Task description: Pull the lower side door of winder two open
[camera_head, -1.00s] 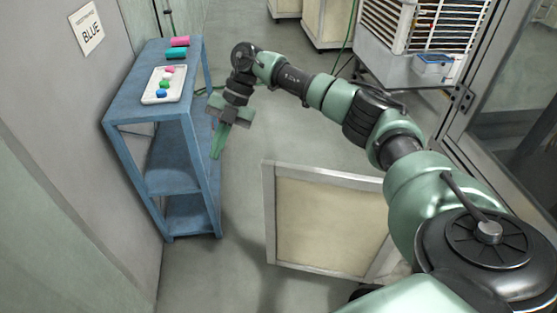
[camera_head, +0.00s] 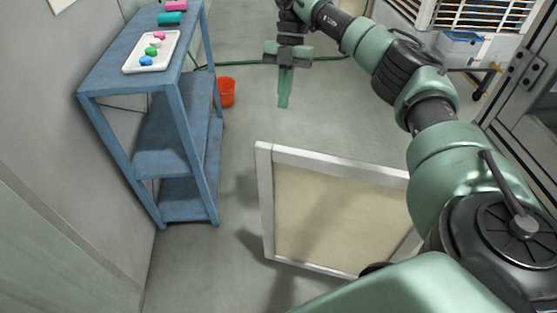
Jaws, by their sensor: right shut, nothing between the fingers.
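A pale framed door panel (camera_head: 325,213) with a light metal rim stands swung out low over the floor, in the lower middle of the head view. Its right end is hidden behind my right arm. My right gripper (camera_head: 284,104) points down above the floor beyond the panel's top edge. Its green fingers are closed together with nothing between them, and it is apart from the panel. My left gripper is not in view.
A blue shelf rack (camera_head: 150,90) stands at the left wall, with a white tray (camera_head: 153,52) of small coloured pieces on top. A red bucket (camera_head: 226,92) stands behind it. A glazed frame (camera_head: 525,75) is at the right. Floor between rack and panel is clear.

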